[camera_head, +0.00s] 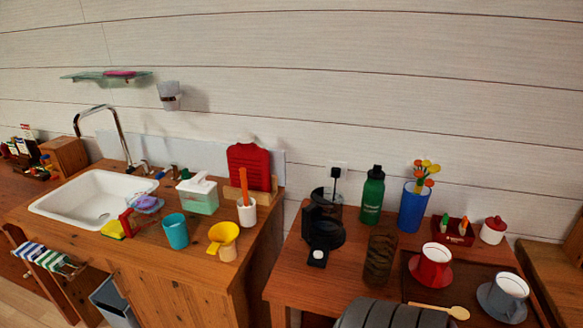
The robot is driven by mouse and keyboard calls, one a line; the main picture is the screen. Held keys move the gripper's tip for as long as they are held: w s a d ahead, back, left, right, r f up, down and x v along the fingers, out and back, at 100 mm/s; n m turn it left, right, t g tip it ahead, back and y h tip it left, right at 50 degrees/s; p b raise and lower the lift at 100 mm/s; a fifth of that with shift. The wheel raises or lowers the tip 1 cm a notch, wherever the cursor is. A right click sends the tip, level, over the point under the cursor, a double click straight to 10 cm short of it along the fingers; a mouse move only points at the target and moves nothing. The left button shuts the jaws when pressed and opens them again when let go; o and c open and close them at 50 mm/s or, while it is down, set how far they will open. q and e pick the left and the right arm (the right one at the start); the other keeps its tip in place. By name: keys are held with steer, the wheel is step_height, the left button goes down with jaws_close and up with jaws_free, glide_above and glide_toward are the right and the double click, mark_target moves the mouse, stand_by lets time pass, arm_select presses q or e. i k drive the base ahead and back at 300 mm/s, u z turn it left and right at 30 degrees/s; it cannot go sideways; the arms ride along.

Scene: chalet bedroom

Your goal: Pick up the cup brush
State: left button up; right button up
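An orange stick-like handle (244,183) stands upright in a small white holder (247,214) near the right end of the wooden sink counter (185,270). It looks like the cup brush, but its lower end is hidden inside the holder, so I cannot confirm this. A red ribbed board (250,165) stands close behind it.
A yellow funnel-like item (222,236) and a teal cup (175,232) stand left of the holder, with a mint-green dispenser box (198,198) behind. A gap separates the counter from the right table (290,272), which holds a black coffee maker (322,225).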

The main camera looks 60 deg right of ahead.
mark_target(242, 170)
steer(key=k, duration=0.45)
steer(key=z, duration=2.15)
steer(key=i, duration=0.1)
steer(key=z, duration=0.2)
